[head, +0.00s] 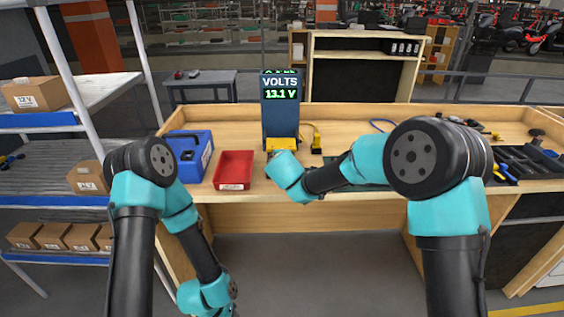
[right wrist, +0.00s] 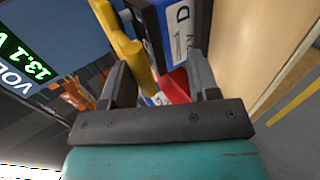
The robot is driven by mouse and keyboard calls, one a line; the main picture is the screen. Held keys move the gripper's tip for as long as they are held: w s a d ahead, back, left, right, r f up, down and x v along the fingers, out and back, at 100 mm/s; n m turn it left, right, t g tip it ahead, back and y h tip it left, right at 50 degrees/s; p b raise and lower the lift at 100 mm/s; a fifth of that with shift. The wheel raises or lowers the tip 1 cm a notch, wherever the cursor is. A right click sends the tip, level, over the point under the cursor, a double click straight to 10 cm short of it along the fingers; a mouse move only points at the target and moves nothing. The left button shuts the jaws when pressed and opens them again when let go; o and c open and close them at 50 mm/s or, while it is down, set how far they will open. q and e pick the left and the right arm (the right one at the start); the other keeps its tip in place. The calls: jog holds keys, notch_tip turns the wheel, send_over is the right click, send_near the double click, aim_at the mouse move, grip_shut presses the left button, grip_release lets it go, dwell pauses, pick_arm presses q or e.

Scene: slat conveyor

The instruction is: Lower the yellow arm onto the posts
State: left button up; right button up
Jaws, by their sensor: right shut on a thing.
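The yellow arm (head: 283,143) is at the foot of the dark blue volt tester (head: 281,112), whose display reads 13.1 V. My right gripper (head: 275,155) is at the yellow arm, its fingers mostly hidden behind my wrist in the head view. In the right wrist view, the yellow arm (right wrist: 137,55) lies between the fingers of my right gripper (right wrist: 160,80), which is shut on it. I cannot make out the posts or whether the arm touches them. My left arm hangs at the front left, and its gripper is not visible.
A blue case (head: 195,150) and a red bin (head: 235,168) stand left of the tester on the wooden bench (head: 345,112). A yellow clamp (head: 316,143) with a cable stands to its right. A black tool tray (head: 520,160) lies far right. Shelving with cartons is at left.

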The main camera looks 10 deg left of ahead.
jog(key=shift+d+f, duration=0.15)
jog(key=shift+f, duration=0.25)
jog(key=shift+s+r, duration=0.1)
jog(key=shift+s, duration=0.1)
jog(key=v, duration=1.7)
jog(key=shift+r, duration=0.4)
jog(key=s+d+f+m+g, duration=0.25)
jog(key=d+f+g, duration=0.35)
jog(key=f, duration=0.6)
jog(key=s+d+f+m+g, duration=0.2)
jog(key=d+f+m+g, duration=0.15)
jog(key=d+f, duration=0.65)
jog(key=s+d+f+m+y, duration=0.1)
jog(key=s+d+f+m, duration=0.6)
jog(key=s+f+m, duration=0.1)
jog(key=s+d+f+m+g, duration=0.1)
jog(key=s+d+f+m, duration=0.6)
jog(key=s+f, duration=0.3)
notch_tip(320, 180, down, 4)
jog(key=shift+d+r+m+y, duration=0.2)
jog(key=shift+d+m+y, duration=0.15)
jog(key=shift+m+y, duration=0.05)
